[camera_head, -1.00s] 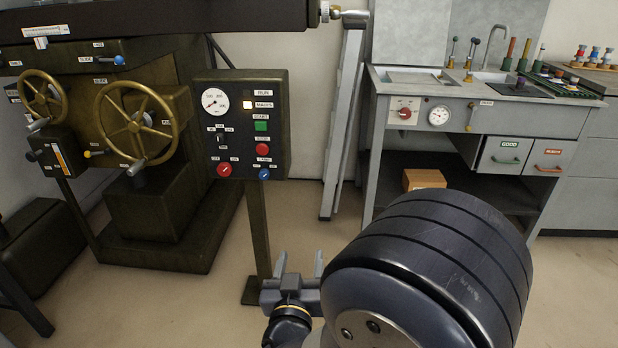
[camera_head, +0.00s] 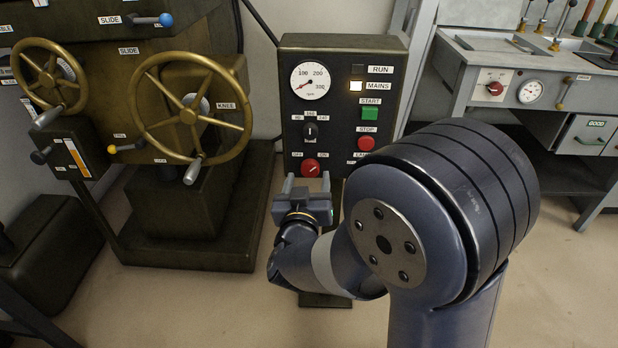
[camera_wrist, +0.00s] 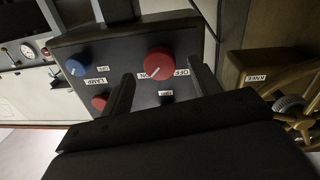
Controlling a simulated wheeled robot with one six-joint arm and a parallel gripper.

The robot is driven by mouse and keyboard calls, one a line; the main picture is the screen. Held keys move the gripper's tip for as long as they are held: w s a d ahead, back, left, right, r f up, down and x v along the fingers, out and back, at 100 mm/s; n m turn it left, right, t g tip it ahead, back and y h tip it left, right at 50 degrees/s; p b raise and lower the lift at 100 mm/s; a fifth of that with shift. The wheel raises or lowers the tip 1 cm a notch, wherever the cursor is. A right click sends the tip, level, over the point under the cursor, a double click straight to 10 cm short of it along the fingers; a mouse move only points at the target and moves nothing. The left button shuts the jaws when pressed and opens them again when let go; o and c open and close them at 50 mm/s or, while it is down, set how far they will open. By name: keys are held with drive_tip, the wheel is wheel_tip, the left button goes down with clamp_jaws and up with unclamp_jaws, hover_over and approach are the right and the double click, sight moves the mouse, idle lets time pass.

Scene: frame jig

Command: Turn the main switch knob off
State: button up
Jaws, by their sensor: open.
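The red main switch knob (camera_head: 310,169) is at the lower left of the dark control panel (camera_head: 340,60), between OFF and ON labels. In the wrist view the knob (camera_wrist: 158,63) appears between my finger tips, and its white pointer line slants toward the ON label (camera_wrist: 146,76). My gripper (camera_head: 307,183) is open and empty, just in front of and below the knob in the head view. Its two dark fingers (camera_wrist: 162,80) flank the knob in the wrist view. They look apart from it; the exact gap cannot be told.
A MAINS lamp (camera_head: 357,86) glows on the panel. A green START button (camera_head: 370,112), a red STOP button (camera_head: 366,143) and a black selector (camera_head: 310,131) sit nearby. A blue knob (camera_wrist: 76,67) shows beside the red one. A brass handwheel (camera_head: 190,115) stands left of the panel.

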sight(309, 171)
drive_tip(key=shift+w+d, duration=0.15)
drive_tip(key=shift+w, duration=1.35)
drive_tip(key=c, duration=1)
